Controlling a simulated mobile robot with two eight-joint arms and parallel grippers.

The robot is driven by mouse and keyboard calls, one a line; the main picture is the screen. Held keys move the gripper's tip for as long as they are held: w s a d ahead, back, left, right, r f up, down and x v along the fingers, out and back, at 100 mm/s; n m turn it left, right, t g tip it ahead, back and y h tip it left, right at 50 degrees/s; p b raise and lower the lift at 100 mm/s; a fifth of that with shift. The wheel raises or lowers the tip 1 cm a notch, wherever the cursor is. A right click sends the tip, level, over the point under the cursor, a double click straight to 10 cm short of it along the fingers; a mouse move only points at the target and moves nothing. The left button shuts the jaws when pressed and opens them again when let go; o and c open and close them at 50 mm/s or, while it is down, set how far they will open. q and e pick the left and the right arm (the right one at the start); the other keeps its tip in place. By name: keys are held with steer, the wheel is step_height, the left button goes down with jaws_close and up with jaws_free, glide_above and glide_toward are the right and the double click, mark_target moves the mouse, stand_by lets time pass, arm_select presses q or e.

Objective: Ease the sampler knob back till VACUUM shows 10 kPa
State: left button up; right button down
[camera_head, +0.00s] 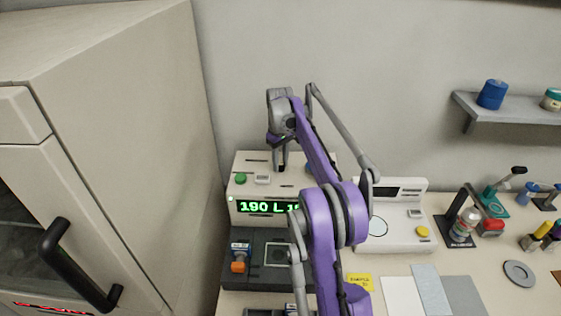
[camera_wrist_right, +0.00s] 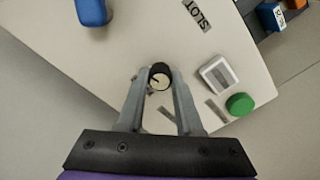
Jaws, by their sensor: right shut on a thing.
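The sampler (camera_head: 240,218) is a cream box on the bench with a green lit display (camera_head: 268,207). My right gripper (camera_head: 281,168) reaches down onto the sampler's top. In the right wrist view, my right gripper (camera_wrist_right: 160,83) is shut on a small round knob (camera_wrist_right: 161,80) with a dark side, a pale top and a dark pointer line. My left gripper is out of view.
A green button (camera_wrist_right: 239,104) and a white switch (camera_wrist_right: 218,75) sit beside the knob; a blue part (camera_wrist_right: 91,11) stands farther off. A dark unit (camera_head: 237,283) is in front of the sampler, a large cabinet (camera_head: 110,70) at left, a white instrument (camera_head: 402,235) at right.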

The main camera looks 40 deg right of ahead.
mark_target(280, 163)
steer(key=n, duration=0.3)
steer(key=shift+n, duration=0.3)
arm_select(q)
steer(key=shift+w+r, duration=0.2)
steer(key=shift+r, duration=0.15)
arm_select(e)
steer(key=shift+n, duration=1.7)
steer(key=c, duration=0.6)
jaws_free()
steer(key=shift+r, duration=0.1)
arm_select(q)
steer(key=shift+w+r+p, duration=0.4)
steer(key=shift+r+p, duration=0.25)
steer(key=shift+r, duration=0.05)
arm_select(e)
step_height(280, 163, up, 11)
steer(key=shift+s+f, duration=0.1)
steer(key=shift+f, duration=0.05)
